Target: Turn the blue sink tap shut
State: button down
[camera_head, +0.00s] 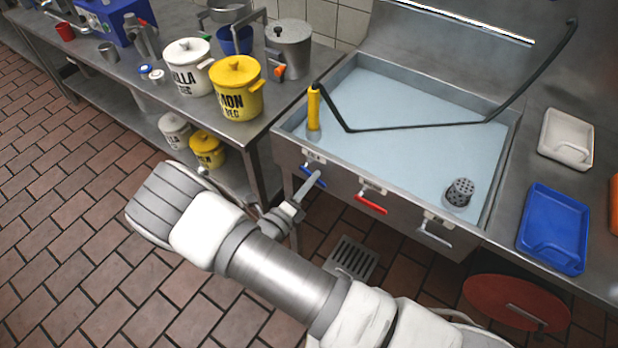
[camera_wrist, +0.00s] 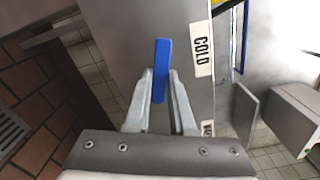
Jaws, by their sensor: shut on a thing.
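The blue sink tap (camera_head: 315,177) is a lever on the front panel of the sink (camera_head: 400,215), at its left end. In the wrist view the blue lever (camera_wrist: 161,62) stands upright in the picture, between my two fingers, beside a white COLD label (camera_wrist: 201,50). My gripper (camera_wrist: 160,85) is shut on the blue lever. In the head view my gripper (camera_head: 308,185) reaches the tap from the lower left, and the fingertips partly cover it.
The counter (camera_head: 283,100) with yellow and white pots is at the left. A floor grate (camera_head: 352,258) lies below the sink.

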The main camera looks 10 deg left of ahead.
jog(key=shift+d+r+n+p, duration=0.1)
jog(key=shift+r+n+p, duration=0.25)
jog(key=shift+n, duration=0.6)
jog(key=shift+r+n+p, duration=0.25)
jog(key=shift+n+p, duration=0.1)
jog(key=shift+n, duration=0.6)
jog(key=c, duration=0.8)
grip_release()
jog(key=shift+o, duration=0.2)
jog(key=shift+s, duration=0.15)
jog(key=v, duration=1.7)
